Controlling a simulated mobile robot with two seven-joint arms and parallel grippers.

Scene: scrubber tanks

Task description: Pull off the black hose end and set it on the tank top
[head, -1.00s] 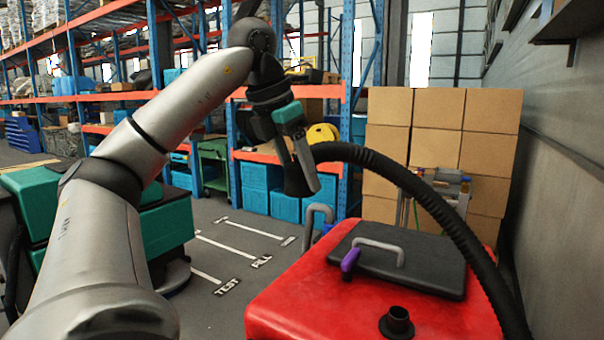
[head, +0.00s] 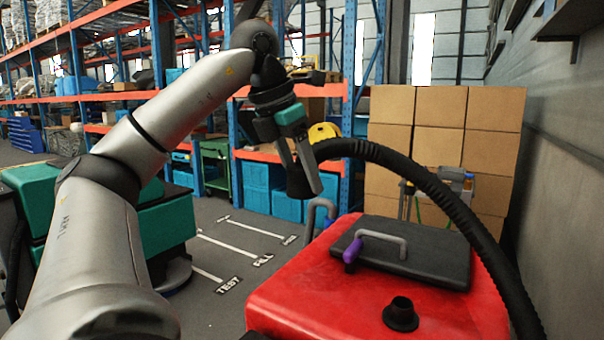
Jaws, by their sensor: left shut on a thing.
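The tank top carries a black lid (head: 430,255) with a grey handle and a purple grip (head: 351,252). A short black port (head: 401,314) stands open at the front of the tank, with no hose on it. My right gripper is not in view.
A stack of cardboard boxes (head: 440,125) stands behind the tank, with a small cart (head: 440,190) in front of it. A grey wall is on the right. Blue bins (head: 265,187) sit on the shelving. Floor left of the tank is clear, with painted lines.

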